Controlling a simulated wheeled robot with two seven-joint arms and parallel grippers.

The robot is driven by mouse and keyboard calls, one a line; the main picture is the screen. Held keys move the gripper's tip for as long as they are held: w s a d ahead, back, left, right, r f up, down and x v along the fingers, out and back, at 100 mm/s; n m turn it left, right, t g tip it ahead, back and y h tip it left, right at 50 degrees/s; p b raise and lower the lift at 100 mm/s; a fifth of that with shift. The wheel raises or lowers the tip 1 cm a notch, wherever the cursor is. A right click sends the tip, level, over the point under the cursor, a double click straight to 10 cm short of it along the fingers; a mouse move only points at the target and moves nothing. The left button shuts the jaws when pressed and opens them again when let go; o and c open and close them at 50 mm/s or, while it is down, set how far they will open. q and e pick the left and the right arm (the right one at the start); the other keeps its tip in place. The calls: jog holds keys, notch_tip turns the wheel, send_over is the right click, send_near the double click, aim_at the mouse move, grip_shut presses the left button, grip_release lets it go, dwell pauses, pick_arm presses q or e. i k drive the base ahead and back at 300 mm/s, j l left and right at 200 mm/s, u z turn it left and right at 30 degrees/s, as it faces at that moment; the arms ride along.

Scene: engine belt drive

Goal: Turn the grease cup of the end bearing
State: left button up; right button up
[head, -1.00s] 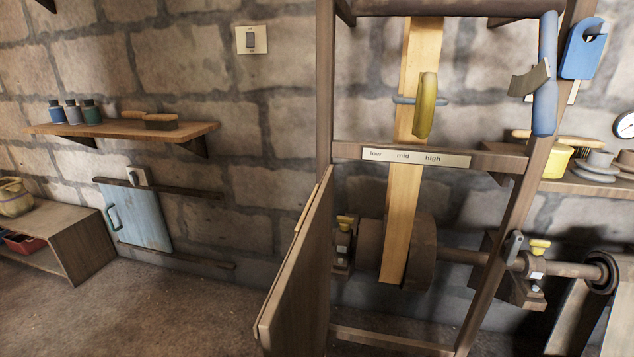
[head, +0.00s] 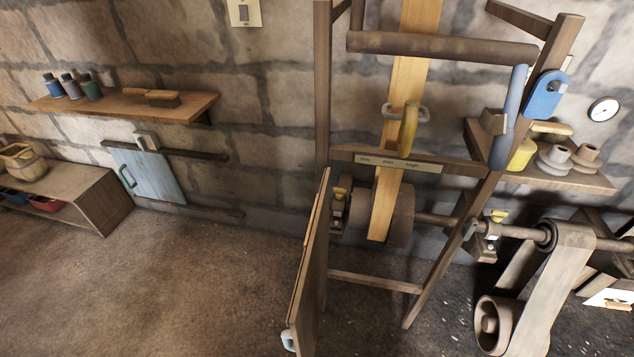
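A shaft (head: 437,219) runs to the right from the wooden drum (head: 401,215) inside the timber frame. Another bearing (head: 484,244) with a yellow grease cup (head: 498,215) sits on the right post of the frame. I cannot tell from this view which one is the end bearing. Neither of my grippers is in view.
The open wooden panel (head: 309,270) stands out in front of the frame. A wide belt (head: 558,285) runs down to a lower roller (head: 490,325) at the right. A blue lever (head: 509,118) hangs on the right post. The floor at the left is clear.

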aim_at(339, 192)
jog(key=j+z, duration=0.45)
jog(key=j, duration=0.15)
jog(key=k+j+z, duration=0.15)
jog(key=j+z, duration=0.25)
jog(key=i+l+u, duration=0.1)
jog(key=l+u, duration=0.15)
jog(key=i+l+u, duration=0.1)
jog(key=l+u, duration=0.15)
jog(key=j+z, duration=0.35)
jog(key=j, duration=0.35)
jog(key=j+z, duration=0.35)
jog(key=j, duration=0.35)
jog(key=j+z, duration=0.3)
jog(key=j, duration=0.35)
jog(key=k, duration=0.05)
